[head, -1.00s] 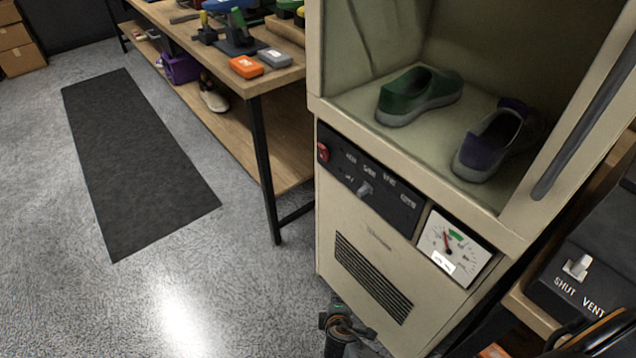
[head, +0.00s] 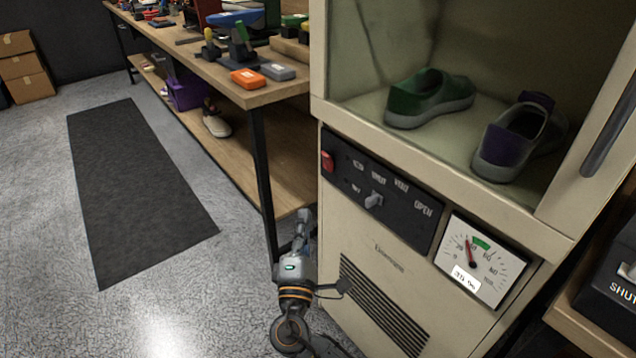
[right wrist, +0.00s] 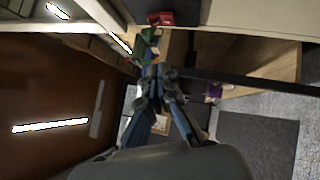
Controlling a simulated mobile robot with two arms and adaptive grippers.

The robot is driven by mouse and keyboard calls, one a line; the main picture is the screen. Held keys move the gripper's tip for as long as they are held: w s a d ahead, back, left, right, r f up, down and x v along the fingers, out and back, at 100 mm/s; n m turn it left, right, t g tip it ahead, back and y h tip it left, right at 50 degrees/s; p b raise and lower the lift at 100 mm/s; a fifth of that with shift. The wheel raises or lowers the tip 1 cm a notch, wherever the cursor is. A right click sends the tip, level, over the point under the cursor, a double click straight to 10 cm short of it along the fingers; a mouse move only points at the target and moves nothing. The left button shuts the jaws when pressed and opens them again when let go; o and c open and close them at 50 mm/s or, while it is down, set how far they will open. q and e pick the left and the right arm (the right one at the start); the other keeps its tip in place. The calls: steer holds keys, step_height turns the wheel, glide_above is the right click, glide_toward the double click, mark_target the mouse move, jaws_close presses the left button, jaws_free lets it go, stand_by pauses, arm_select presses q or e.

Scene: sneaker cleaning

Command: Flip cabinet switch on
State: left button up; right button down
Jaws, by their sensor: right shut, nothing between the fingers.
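The cream cabinet (head: 350,240) stands at the centre right in the head view. Its dark control panel (head: 405,218) carries a red switch (head: 327,161) at the left end and a grey selector knob (head: 374,200). My right gripper (head: 304,217) is shut and empty, pointing up in front of the cabinet's lower left edge, below the red switch and apart from it. In the right wrist view the shut fingers (right wrist: 158,74) show at the centre, and a red piece, apparently the switch (right wrist: 160,18), shows near the top. My left gripper is not in view.
A green shoe (head: 430,97) and a purple-grey shoe (head: 520,138) sit inside the cabinet. A gauge (head: 481,259) is right of the panel. A wooden workbench (head: 262,97) with tools stands to the left. A dark mat (head: 140,190) lies on the open floor.

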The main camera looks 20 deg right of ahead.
glide_toward(325, 159)
steer(key=w+a, duration=0.2)
steer(key=w, duration=0.2)
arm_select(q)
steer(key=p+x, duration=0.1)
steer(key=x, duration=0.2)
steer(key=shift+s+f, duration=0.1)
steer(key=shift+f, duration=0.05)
arm_select(e)
steer(key=d, duration=0.1)
steer(key=w+d+r, duration=0.1)
steer(key=d+r, duration=0.1)
steer(key=d, duration=0.1)
steer(key=shift+w, duration=0.3)
steer(key=shift+w+d+r+m+g+p, duration=0.1)
steer(key=shift+d+r+m+g+p, duration=0.1)
steer(key=shift+r+m+g+p, duration=0.35)
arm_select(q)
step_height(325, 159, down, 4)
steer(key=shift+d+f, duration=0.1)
arm_select(e)
steer(key=shift+f, duration=0.35)
